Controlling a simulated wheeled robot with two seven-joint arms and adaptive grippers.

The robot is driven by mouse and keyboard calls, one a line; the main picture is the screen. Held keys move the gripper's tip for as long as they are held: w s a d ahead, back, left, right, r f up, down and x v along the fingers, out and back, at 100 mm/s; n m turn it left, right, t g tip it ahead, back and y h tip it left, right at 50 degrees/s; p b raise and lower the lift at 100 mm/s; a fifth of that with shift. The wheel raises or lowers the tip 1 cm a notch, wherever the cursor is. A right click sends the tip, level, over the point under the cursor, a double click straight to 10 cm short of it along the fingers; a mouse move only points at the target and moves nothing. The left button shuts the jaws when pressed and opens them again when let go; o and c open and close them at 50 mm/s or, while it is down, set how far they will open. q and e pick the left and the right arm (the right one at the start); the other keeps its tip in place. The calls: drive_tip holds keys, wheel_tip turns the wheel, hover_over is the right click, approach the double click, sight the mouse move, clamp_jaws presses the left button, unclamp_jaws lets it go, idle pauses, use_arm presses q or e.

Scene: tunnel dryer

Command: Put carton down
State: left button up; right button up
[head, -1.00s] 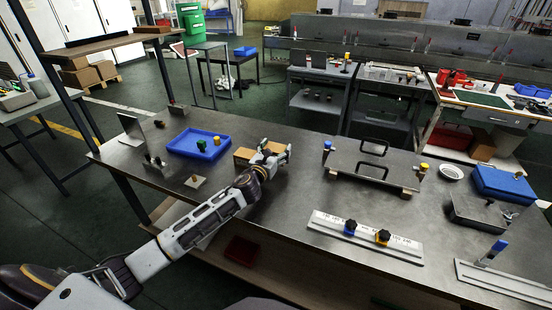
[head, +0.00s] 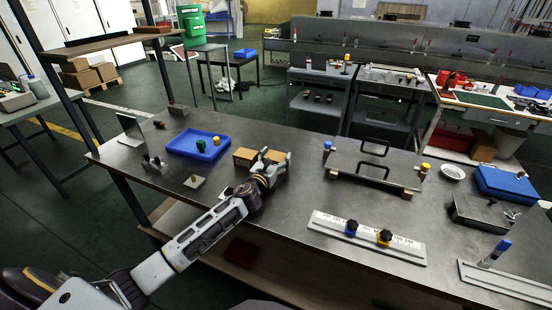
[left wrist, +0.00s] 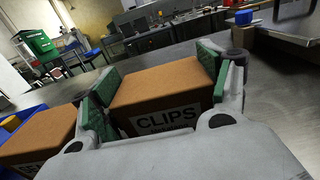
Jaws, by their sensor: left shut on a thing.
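A brown carton labelled CLIPS (left wrist: 165,88) sits between the green-padded fingers of my left gripper (left wrist: 158,95) in the left wrist view. The gripper is shut on it. In the head view my left gripper (head: 275,160) is over the middle of the steel table, and only a little of the held carton (head: 274,155) shows between the fingers. A second brown carton (head: 244,156) stands just left of it, and also shows in the left wrist view (left wrist: 40,137). I cannot tell whether the held carton touches the table. My right gripper is not in view.
A blue tray (head: 183,153) with small parts is left of the cartons. A plate with black handles (head: 375,165) stands to the right on blocks. A white ruled fixture (head: 367,238) lies nearer the front edge. Bare tabletop (head: 310,185) lies between gripper and plate.

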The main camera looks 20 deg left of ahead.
use_arm(q)
drive_tip(key=o, duration=0.8)
drive_tip(key=shift+f, duration=0.1)
drive_tip(key=shift+o, duration=0.2)
drive_tip(key=shift+r, duration=0.2)
drive_tip(key=shift+s+f, duration=0.1)
drive_tip(key=shift+s, duration=0.3)
drive_tip(key=shift+s+a, duration=0.2)
drive_tip(key=shift+s, duration=5.4)
drive_tip(key=shift+c, duration=0.3)
